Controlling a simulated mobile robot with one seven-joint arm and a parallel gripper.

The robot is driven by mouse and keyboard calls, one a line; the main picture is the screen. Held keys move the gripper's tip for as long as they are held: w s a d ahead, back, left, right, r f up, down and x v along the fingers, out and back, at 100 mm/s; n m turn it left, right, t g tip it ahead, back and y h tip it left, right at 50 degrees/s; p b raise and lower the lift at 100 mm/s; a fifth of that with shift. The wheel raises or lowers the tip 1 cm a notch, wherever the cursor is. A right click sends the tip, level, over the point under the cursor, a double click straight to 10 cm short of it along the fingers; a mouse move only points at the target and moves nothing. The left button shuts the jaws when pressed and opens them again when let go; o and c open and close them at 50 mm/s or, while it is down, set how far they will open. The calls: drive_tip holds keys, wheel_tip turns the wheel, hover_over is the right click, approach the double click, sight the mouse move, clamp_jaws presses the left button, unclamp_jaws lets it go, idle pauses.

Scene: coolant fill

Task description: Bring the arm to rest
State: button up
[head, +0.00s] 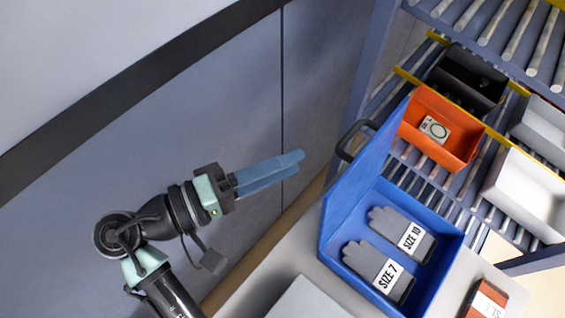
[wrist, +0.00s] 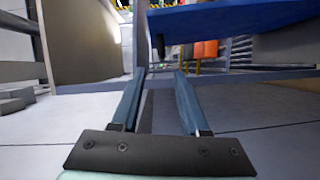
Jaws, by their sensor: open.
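My gripper (head: 300,163) is at the centre left of the head view, raised in front of a grey-blue wall panel. Its two blue fingers point right, toward the open blue case, and hold nothing. In the wrist view my gripper (wrist: 160,76) shows its two fingers apart with an empty gap between them. The wrist is bent, and the arm comes up from the bottom of the head view.
An open blue case (head: 328,245) holds gloves (head: 379,270) marked SIZE 7 and gloves (head: 403,234) marked SIZE 10. A roller rack carries an orange bin (head: 463,152), a black bin (head: 467,80) and a white bin (head: 520,195). A red-brown box (head: 487,301) lies lower right.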

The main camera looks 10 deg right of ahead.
idle(0.3)
drive_tip(key=w+r+t+y, duration=0.7)
drive_tip(key=w+r, duration=0.2)
drive_tip(key=w, duration=0.3)
wheel_tip(320, 180, up, 11)
drive_tip(key=w+a+m+t+y, duration=0.1)
drive_tip(key=w+a+t+y, duration=0.15)
drive_tip(key=t, duration=0.25)
drive_tip(key=s+a+r+t+y, duration=0.1)
drive_tip(key=s+r+t+y, duration=0.2)
drive_tip(key=r, duration=0.8)
drive_tip(key=s+a+r+t+y, duration=0.1)
drive_tip(key=s+r+t+y, duration=0.3)
drive_tip(key=s+r+t, duration=0.3)
wheel_tip(320, 180, up, 6)
drive_tip(key=s, duration=0.3)
drive_tip(key=shift+a+f+m+t, duration=0.25)
drive_tip(key=shift+m+t, duration=0.05)
drive_tip(key=shift+d, duration=0.1)
